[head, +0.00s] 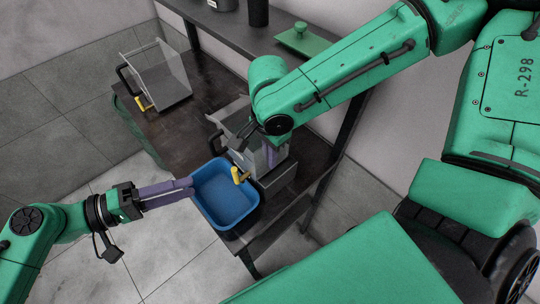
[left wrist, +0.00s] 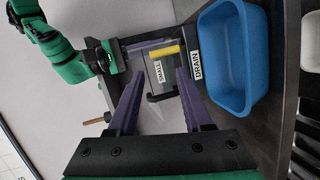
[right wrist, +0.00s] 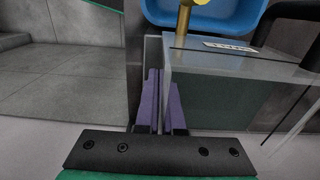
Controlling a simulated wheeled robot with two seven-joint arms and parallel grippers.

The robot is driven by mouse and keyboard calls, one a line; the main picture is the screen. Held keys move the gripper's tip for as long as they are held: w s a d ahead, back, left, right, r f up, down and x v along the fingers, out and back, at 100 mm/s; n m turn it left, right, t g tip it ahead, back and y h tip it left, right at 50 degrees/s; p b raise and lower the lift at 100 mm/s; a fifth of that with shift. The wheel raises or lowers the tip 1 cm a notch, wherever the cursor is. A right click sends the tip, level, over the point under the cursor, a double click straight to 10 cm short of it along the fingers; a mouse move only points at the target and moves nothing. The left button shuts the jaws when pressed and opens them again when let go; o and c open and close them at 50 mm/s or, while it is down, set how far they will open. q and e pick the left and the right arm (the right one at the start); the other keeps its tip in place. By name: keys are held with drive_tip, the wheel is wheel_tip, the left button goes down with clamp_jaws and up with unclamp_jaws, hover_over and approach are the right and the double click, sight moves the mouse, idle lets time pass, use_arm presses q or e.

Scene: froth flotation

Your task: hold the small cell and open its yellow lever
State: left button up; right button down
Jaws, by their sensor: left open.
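The small cell (head: 250,150) is a clear box at the bench's near right end. Its yellow lever (head: 240,175) points out over the blue tub (head: 225,212). My left gripper (head: 190,184) is open and empty at the tub's left rim. In its wrist view, the fingers (left wrist: 160,76) point toward the lever, apart from it. My right gripper (head: 270,155) is shut on a side wall of the small cell. Its fingers (right wrist: 162,85) straddle that wall, one seen through the clear plastic.
A larger clear cell (head: 165,75) with its own yellow lever (head: 145,103) stands at the bench's far left. The dark bench top (head: 185,130) is clear between the cells.

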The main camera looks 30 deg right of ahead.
idle(0.7)
use_arm(q)
clamp_jaws()
drive_tip(key=w+a+f+m+g, duration=0.1)
drive_tip(key=w+a+m+g, duration=0.1)
drive_tip(key=m, duration=0.8)
drive_tip(key=w+a+f+m+g+h, duration=0.1)
drive_tip(key=w+a+m+g, duration=0.2)
drive_tip(key=m, duration=0.7)
drive_tip(key=shift+w+f, duration=0.2)
drive_tip(key=shift+w, duration=0.05)
